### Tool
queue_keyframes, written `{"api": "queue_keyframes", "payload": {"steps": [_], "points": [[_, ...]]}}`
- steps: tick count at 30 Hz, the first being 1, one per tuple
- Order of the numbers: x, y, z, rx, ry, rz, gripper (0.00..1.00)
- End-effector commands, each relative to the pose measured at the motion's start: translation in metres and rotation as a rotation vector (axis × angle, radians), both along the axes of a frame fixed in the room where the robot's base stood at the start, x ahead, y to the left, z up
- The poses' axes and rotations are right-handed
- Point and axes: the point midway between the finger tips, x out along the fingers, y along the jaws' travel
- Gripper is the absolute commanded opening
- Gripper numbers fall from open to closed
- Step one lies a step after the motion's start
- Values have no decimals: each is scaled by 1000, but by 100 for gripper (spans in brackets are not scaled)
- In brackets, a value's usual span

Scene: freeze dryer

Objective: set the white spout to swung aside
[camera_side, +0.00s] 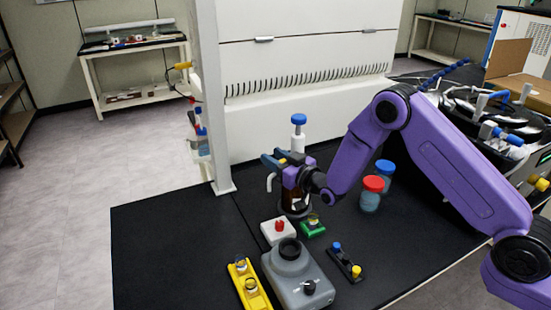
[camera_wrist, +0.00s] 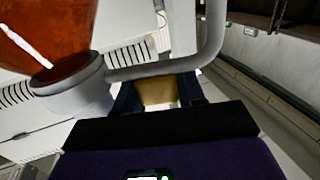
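An amber bottle (camera_side: 296,203) stands on the black bench with a white pump top and blue cap (camera_side: 298,120). My wrist hides part of it. Its white spout (camera_side: 269,182) bends down at the left of the bottle in the side view. In the wrist view, the spout (camera_wrist: 150,69) runs right from the pale collar (camera_wrist: 75,90) beside the amber bottle (camera_wrist: 50,35), then bends upward. My gripper (camera_side: 272,157) is at the spout's height; in the wrist view, my gripper (camera_wrist: 157,88) has its fingers apart, just below the spout. I cannot tell whether they touch it.
A white box with a red knob (camera_side: 278,231), a green holder (camera_side: 312,228) and a grey mixer (camera_side: 298,275) stand in front. A yellow rack (camera_side: 248,284) and black rack (camera_side: 345,262) flank the mixer. Red-capped (camera_side: 371,194) and blue-capped jars (camera_side: 386,172) stand right. The left bench is clear.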

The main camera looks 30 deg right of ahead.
Motion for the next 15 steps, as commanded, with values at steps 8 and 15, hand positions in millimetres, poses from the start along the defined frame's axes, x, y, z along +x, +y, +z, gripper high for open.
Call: {"api": "queue_keyframes", "payload": {"steps": [8, 15], "points": [[2, 1, 0, -2, -2, -26, 0], [8, 0, 1, -1, -2, -116, 0]]}}
